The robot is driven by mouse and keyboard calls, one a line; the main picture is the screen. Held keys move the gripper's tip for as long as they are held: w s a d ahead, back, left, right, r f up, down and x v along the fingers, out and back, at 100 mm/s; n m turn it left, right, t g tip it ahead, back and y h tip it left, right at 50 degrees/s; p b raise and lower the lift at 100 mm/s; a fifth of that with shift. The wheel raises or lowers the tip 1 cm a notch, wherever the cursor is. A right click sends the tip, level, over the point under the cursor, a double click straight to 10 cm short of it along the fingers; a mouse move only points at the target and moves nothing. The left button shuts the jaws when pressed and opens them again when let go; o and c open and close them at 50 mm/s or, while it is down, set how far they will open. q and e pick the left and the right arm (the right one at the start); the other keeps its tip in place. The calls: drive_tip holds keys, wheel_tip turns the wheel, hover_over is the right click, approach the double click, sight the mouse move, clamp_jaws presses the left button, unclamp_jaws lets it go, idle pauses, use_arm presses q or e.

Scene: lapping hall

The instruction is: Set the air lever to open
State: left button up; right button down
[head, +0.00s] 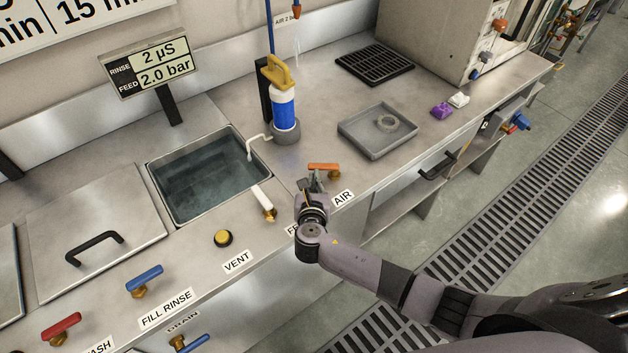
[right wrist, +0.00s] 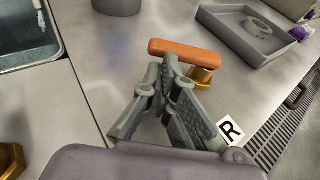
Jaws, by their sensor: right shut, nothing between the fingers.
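The air lever is an orange bar (head: 323,167) on a brass base, above the AIR label (head: 342,197). In the head view the bar lies nearly level across the picture, its brass base under the right end. The lever also shows in the right wrist view (right wrist: 183,52), with its brass base (right wrist: 203,76) under the right part. My right gripper (head: 315,177) is shut and empty, just in front of the bar. Its fingertips (right wrist: 167,66) appear close under the bar's near side; I cannot tell whether they touch. My left gripper is not in view.
Left of my right gripper are a white lever (head: 263,199), a yellow VENT button (head: 223,238) and a blue lever (head: 144,279). A water basin (head: 205,185) lies behind these. A grey tray (head: 366,142) with a ring stands right of the air lever. A blue filter cylinder (head: 283,108) stands behind.

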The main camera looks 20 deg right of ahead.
sight(309, 163)
drive_tip(key=shift+w+a+m+g+h, duration=0.25)
drive_tip(key=shift+w+m+h, duration=0.2)
drive_tip(key=shift+m+h, duration=0.3)
drive_tip(key=shift+w+m+g+h+b, duration=0.45)
drive_tip(key=shift+m+g+h, duration=0.1)
drive_tip(key=shift+m+h, duration=0.15)
drive_tip(key=shift+w+h+b, duration=0.3)
drive_tip(key=shift+w+h, duration=0.05)
drive_tip(key=shift+w, duration=0.75)
drive_tip(key=shift+w+d+m+g+h, duration=0.15)
drive_tip(key=shift+w+m+g+h, duration=0.3)
drive_tip(key=shift+m+g+h, duration=0.3)
drive_tip(key=shift+w+d+b, duration=0.1)
drive_tip(key=shift+w+b, duration=0.2)
drive_tip(key=shift+w, duration=0.1)
drive_tip(key=shift+w+d, duration=0.3)
drive_tip(key=shift+w, duration=0.1)
drive_tip(key=shift+r, duration=0.15)
